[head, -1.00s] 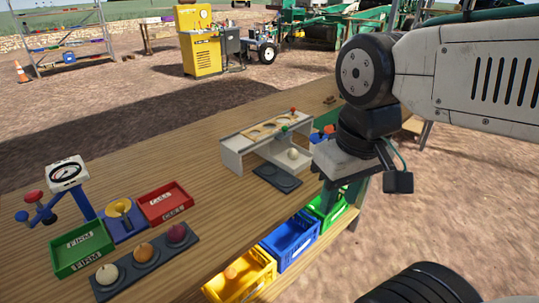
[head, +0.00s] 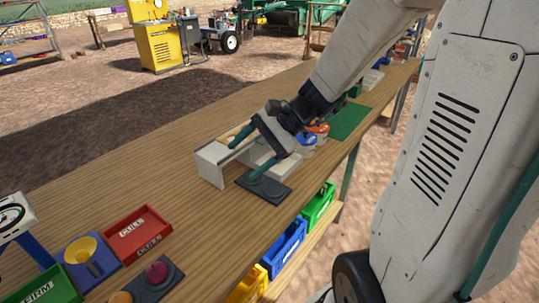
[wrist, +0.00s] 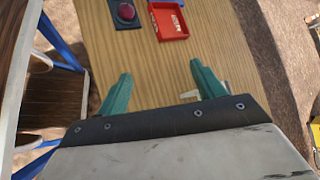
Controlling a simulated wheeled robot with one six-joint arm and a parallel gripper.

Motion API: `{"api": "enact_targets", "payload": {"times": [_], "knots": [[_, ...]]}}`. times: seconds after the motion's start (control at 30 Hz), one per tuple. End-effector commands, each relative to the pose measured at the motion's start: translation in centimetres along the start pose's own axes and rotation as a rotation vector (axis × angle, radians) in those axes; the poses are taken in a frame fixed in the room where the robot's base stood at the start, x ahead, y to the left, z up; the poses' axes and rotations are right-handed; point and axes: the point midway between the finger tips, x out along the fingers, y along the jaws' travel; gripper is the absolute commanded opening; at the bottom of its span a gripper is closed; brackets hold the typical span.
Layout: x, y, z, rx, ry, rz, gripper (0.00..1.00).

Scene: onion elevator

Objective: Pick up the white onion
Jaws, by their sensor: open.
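No white onion is clearly visible now. The pale ball seen earlier inside the white-grey elevator frame (head: 209,160) is hidden by the gripper. The pale onion seen earlier on the dark tray is outside the head view. My gripper (head: 250,152) is open, with teal fingers at the front of the elevator frame, one high and one low. In the wrist view my gripper (wrist: 163,88) shows its two fingers spread wide over the wooden table, with no onion visible between them. A dark pad (head: 268,188) lies just below the lower finger.
A purple onion (head: 156,272) and a partly cropped orange-brown onion (head: 120,297) sit on a dark tray. Blue (head: 284,247) and green (head: 318,207) crates are below. The left tabletop is clear.

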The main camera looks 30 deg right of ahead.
Motion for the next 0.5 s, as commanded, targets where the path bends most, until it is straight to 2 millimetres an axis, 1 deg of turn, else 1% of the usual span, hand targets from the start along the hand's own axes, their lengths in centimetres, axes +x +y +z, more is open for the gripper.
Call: {"api": "enact_targets", "payload": {"times": [0.03, 0.07, 0.1, 0.17, 0.2, 0.23, 0.27, 0.3, 0.4, 0.5], "knots": [[0.1, -0.7, -3.0, 0.133, -0.011, -0.087, 0.68], [0.0, -1.2, -4.6, 0.205, -0.014, -0.142, 0.68], [-0.2, -1.7, -7.0, 0.301, -0.017, -0.216, 0.68], [-0.7, -2.1, -10.8, 0.447, -0.016, -0.328, 0.68], [-1.1, -2.1, -13.3, 0.542, -0.014, -0.4, 0.68], [-1.4, -1.9, -15.2, 0.609, -0.011, -0.453, 0.68], [-1.8, -1.7, -17.1, 0.674, -0.008, -0.505, 0.68], [-2.2, -1.2, -19.4, 0.756, -0.003, -0.568, 0.68], [-3.3, 0.5, -24.4, 0.928, 0.013, -0.705, 0.68], [-4.1, 2.1, -27.8, 1.047, 0.028, -0.801, 0.68]]}}
